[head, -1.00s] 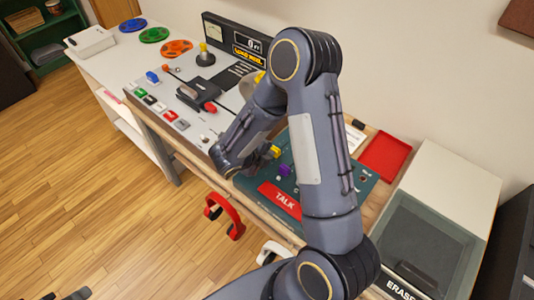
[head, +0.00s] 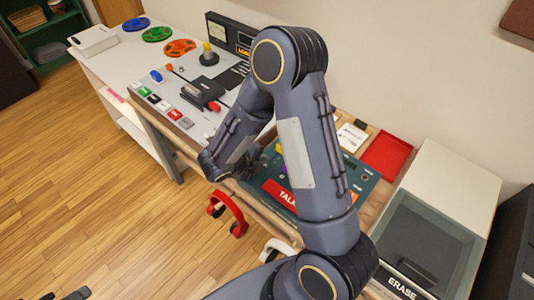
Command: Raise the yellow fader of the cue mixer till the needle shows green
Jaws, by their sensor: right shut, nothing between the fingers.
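The cue mixer (head: 361,188) is a dark green panel on the desk, with a red TALK button (head: 279,195). My right arm covers much of it. The yellow fader (head: 279,148) shows only as a small sliver beside my forearm, with a bit of a purple fader (head: 283,170) below it. My right gripper (head: 264,160) is shut and empty, low over the mixer's left part and close to the yellow fader. I cannot tell whether they touch. I see no needle on the mixer's visible part. My left gripper is out of view.
A tape machine (head: 176,88) with coloured buttons and a dial (head: 218,31) stands to the left. Red headphones (head: 228,212) hang at the desk's front edge. A red tray (head: 386,155) and a grey ERASE box (head: 428,240) are on the right.

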